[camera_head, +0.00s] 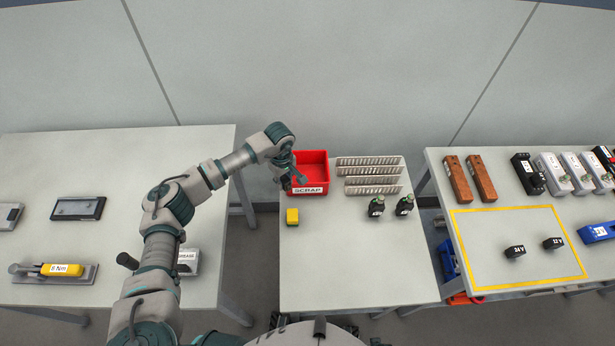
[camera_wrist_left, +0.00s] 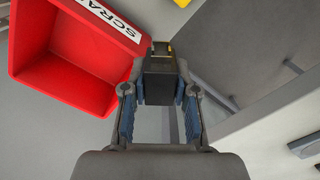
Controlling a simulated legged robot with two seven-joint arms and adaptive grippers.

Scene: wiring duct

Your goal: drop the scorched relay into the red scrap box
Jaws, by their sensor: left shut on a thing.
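The red scrap box (camera_head: 311,164) stands open on the middle table, its white SCRAP label facing me. My left gripper (camera_head: 287,184) is at the box's left front corner in the head view. In the left wrist view my left gripper (camera_wrist_left: 159,92) is shut on a dark block-shaped relay (camera_wrist_left: 158,78) with a small yellow mark at its top. The scrap box (camera_wrist_left: 35,72) is to the left there, and the relay shows beside its edge. The box looks empty where I see into it. I cannot make out scorch marks. My right gripper is out of view.
A small yellow block (camera_head: 292,216) lies in front of the box. Slotted grey ducts (camera_head: 368,161) and two dark upright devices (camera_head: 376,206) are to its right. The middle table's front (camera_head: 350,270) is clear. Side tables hold more parts.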

